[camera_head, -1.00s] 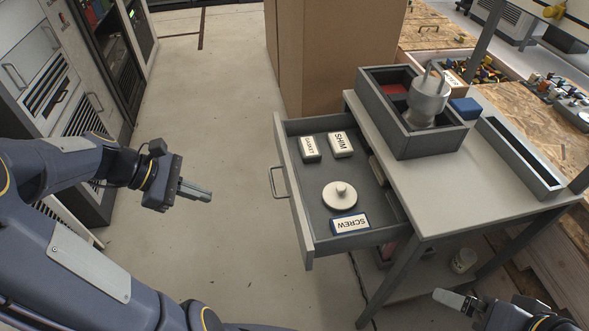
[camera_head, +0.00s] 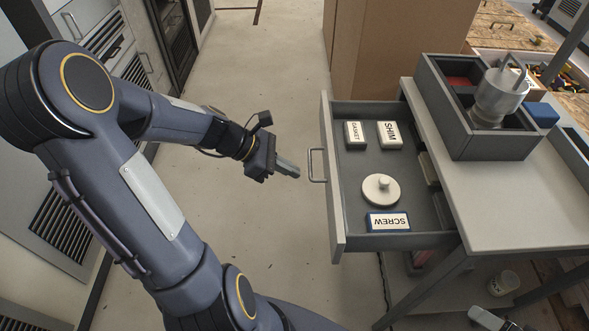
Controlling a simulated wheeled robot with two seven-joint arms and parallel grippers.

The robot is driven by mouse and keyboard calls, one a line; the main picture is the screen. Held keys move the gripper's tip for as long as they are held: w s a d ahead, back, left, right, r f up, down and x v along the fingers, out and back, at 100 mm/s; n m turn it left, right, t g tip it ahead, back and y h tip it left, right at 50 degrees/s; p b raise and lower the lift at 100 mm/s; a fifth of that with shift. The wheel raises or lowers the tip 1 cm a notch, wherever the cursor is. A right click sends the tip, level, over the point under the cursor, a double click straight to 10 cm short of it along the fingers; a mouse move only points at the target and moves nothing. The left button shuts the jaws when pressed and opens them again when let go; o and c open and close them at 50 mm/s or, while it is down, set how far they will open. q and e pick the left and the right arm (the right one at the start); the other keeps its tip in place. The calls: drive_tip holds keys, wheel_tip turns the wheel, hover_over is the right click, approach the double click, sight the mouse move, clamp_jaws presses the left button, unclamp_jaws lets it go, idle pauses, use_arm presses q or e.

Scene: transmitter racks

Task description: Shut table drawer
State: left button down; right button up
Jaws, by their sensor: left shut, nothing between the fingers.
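The table drawer (camera_head: 335,185) is pulled out to the left from under the grey table (camera_head: 488,200). Its front carries a bar handle (camera_head: 316,165). Inside lie a GASKET box (camera_head: 355,134), a SHIM box (camera_head: 389,135), a round white lidded piece (camera_head: 380,190) and a SCREW box (camera_head: 388,222). My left gripper (camera_head: 288,169) is shut and empty, a short way left of the handle and apart from it, its fingers pointing right. My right gripper (camera_head: 490,319) shows only in part at the bottom edge; its jaws cannot be made out.
A divided grey bin (camera_head: 455,130) on the table holds a metal canister (camera_head: 500,97); a blue block (camera_head: 542,114) is beside it. A tall brown cabinet (camera_head: 395,45) stands behind the drawer. A white cup (camera_head: 502,282) is on the lower shelf. Floor left of the drawer is clear.

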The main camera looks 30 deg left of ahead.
use_arm(q)
drive_tip(key=shift+w+d+r, duration=0.1)
drive_tip(key=shift+w+d, duration=0.2)
drive_tip(key=shift+d, duration=0.25)
drive_tip(key=p, duration=0.4)
approach(393, 168)
drive_tip(key=d, duration=0.2)
drive_tip(key=d+f, duration=0.1)
drive_tip(key=d, duration=0.3)
drive_tip(key=shift+s+d+f, duration=0.15)
drive_tip(key=shift+d+f, duration=0.1)
drive_tip(key=shift+f, duration=0.1)
drive_tip(key=shift+d, duration=0.15)
drive_tip(key=shift+r, duration=0.1)
